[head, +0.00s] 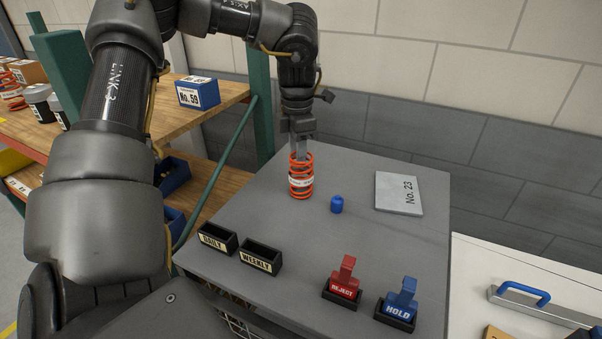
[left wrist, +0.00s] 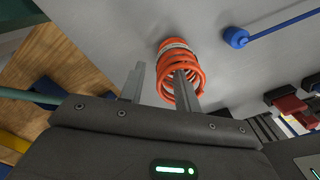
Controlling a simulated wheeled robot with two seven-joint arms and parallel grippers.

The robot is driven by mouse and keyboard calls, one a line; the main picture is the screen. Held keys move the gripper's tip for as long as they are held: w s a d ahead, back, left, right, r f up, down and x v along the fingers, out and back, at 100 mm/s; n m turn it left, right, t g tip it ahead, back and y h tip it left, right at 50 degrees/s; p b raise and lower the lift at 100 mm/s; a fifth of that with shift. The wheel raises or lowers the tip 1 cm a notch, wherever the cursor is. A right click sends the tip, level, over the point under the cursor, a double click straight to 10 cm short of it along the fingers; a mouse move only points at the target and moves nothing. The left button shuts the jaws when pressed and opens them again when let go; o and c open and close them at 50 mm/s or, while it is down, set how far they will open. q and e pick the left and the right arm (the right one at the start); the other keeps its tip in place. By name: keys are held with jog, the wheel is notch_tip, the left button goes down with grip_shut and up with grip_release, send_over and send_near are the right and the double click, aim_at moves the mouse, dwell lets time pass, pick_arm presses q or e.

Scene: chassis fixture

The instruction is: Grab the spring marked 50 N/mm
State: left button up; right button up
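An orange coil spring (head: 301,183) with a white band stands upright on the grey table; the marking on its band is too small to read. My left gripper (head: 300,152) points down at the top of the spring. In the left wrist view my left gripper (left wrist: 160,88) has its fingers apart. One finger overlaps the coils of the spring (left wrist: 168,62) and the other is to the left of it. I cannot tell whether that finger is inside the coil or in front of it. My right gripper is not in view.
A small blue part (head: 337,205) stands right of the spring, with a grey No. 23 plate (head: 399,194) beyond. DAILY (head: 217,238) and WEEKLY (head: 261,257) bins and REJECT (head: 343,283) and HOLD (head: 399,304) stamps line the front. A wooden shelf (head: 190,115) is left.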

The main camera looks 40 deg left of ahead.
pick_arm(q)
notch_tip(320, 180, down, 4)
jog(key=shift+r+p, duration=0.15)
jog(key=shift+p, duration=0.8)
jog(key=shift+a+f, duration=0.15)
jog(key=shift+f, duration=0.35)
jog(key=shift+r, duration=0.1)
jog(key=shift+d, duration=0.2)
jog(key=shift+c, duration=1)
jog(key=shift+a, duration=0.1)
grip_shut()
